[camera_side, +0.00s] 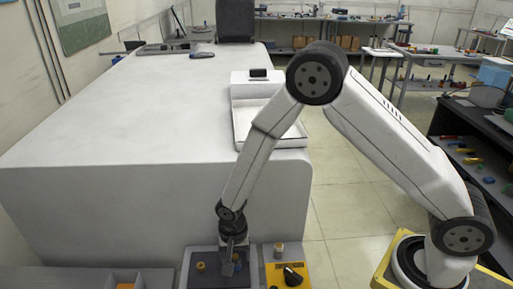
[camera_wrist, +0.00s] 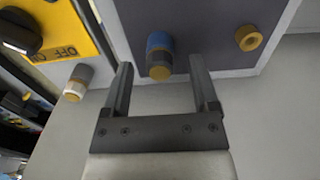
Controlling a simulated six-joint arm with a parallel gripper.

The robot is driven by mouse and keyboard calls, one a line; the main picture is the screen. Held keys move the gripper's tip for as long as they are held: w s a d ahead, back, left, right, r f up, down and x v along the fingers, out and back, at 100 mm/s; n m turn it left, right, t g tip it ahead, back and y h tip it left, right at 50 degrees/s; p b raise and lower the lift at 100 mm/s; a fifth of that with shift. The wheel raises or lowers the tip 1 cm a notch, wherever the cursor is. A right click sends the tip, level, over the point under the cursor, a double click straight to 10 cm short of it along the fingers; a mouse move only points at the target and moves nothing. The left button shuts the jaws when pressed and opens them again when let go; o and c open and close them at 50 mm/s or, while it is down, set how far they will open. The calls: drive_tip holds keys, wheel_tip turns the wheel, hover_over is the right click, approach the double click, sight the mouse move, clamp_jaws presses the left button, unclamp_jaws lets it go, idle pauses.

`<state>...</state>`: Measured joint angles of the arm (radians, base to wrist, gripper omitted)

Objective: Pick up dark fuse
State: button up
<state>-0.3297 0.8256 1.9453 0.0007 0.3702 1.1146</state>
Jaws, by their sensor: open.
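A dark blue cylinder with a gold end (camera_wrist: 160,52), which fits the dark fuse best, stands out from a dark grey panel (camera_wrist: 208,20). In the wrist view my gripper (camera_wrist: 161,62) is open, with one finger on each side of this cylinder and a visible gap to both. In the side view my gripper (camera_side: 233,266) points down at the grey panel (camera_side: 190,256) and mostly hides the cylinder. A gold ring (camera_wrist: 248,38) sits on the same panel to the right; it also shows in the side view (camera_side: 200,266).
A yellow switch panel (camera_wrist: 58,28) with a black knob (camera_side: 292,275) is beside the grey panel. A grey and gold cylinder (camera_wrist: 78,80) stands near it, close to my gripper. A white tray (camera_side: 243,118) lies on the large pale bench (camera_side: 110,120), whose front face rises behind the panels.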

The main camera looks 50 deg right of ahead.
idle(0.3)
clamp_jaws()
drive_tip(key=shift+r, duration=0.2)
drive_tip(key=shift+r, duration=0.8)
drive_tip(key=s+d+r, duration=0.3)
drive_tip(key=s+r, duration=0.8)
drive_tip(key=s, duration=0.2)
drive_tip(key=shift+s+d, duration=0.3)
